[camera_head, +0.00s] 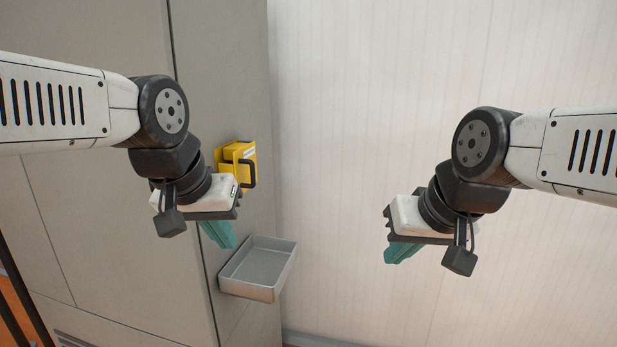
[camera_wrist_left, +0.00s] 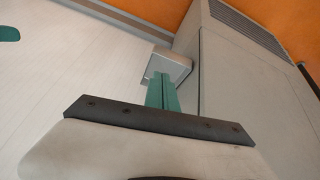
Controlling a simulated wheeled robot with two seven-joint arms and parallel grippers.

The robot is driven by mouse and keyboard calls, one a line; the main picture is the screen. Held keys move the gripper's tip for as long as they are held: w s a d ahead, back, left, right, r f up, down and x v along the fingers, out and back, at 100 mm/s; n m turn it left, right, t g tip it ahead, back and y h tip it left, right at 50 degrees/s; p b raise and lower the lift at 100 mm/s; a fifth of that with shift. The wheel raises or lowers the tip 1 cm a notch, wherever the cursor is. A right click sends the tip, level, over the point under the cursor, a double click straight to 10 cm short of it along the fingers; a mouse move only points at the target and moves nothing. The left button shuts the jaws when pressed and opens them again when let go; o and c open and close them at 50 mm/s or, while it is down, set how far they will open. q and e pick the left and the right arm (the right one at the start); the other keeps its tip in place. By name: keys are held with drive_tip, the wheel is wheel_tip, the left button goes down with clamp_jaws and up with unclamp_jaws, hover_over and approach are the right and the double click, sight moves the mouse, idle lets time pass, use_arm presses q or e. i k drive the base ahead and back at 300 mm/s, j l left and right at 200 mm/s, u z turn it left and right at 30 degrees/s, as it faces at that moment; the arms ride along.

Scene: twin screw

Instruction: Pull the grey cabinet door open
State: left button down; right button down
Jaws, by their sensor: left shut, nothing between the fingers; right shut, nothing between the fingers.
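The grey cabinet (camera_head: 100,200) fills the left of the head view and stands at the right of the left wrist view (camera_wrist_left: 255,110). Its grey door panel (camera_head: 95,45) looks flush with the front, with narrow seams beside it. I cannot make out a handle on the door. My left gripper (camera_head: 218,235) hangs in front of the cabinet's right part, with teal fingers shut and empty. The fingers also show in the left wrist view (camera_wrist_left: 162,93), pointing toward the tray. My right gripper (camera_head: 402,252) is shut and empty in front of the pale wall, away from the cabinet.
A grey open tray (camera_head: 262,262) is on the cabinet's right side, near my left fingers; it looks empty. A yellow box (camera_head: 238,165) with a black handle is above it, partly behind my left gripper. A pale ribbed wall (camera_head: 350,90) stands at right.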

sight(96, 212)
drive_tip(key=u, duration=1.45)
drive_tip(key=k+l+z, duration=0.15)
drive_tip(key=k+l, duration=0.05)
drive_tip(key=k, duration=0.05)
